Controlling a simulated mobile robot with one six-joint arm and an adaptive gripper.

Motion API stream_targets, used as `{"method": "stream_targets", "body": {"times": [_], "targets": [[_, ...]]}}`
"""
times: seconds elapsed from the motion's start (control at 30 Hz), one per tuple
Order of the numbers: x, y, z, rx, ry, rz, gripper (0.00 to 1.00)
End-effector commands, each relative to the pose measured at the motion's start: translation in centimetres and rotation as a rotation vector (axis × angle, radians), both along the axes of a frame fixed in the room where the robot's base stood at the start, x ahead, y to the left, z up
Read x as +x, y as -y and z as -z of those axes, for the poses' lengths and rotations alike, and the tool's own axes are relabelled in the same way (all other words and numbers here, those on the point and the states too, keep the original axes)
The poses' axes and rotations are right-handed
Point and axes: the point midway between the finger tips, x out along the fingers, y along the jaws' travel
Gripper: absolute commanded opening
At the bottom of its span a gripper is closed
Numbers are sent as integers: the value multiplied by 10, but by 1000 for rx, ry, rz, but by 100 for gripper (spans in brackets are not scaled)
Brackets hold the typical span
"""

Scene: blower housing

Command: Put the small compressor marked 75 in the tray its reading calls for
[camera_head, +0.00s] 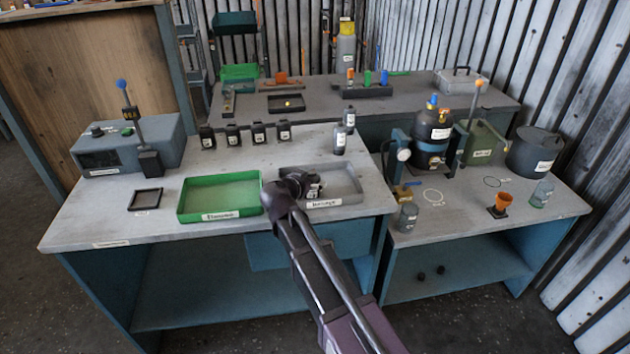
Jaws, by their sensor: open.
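Several small black compressors with white labels stand in a row at the back of the near bench: the leftmost (207,138), then others (232,135), (258,133) and (284,132). Their numbers are too small to read, so I cannot tell which is marked 75. A green tray (221,215) and a grey tray (350,188) sit side by side at the front, each with a front label too small to read surely. My gripper (314,188) is open over the grey tray. Dark and pale shapes at it are unclear; I cannot tell whether a compressor lies there.
A grey-blue device (128,148) with a blue-knobbed lever (122,86) stands at the left. A black square frame (145,199) lies before it. The right bench (470,225) holds a dark tank (432,130).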

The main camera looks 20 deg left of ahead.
Motion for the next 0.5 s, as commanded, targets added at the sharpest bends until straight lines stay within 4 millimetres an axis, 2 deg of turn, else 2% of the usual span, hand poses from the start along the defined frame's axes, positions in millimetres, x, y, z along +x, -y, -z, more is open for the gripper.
{"method": "stream_targets", "body": {"times": [0.2,0.5], "targets": [[0,0,-4,0,0,0,100],[-34,-3,-19,1,0,-2,100]]}}
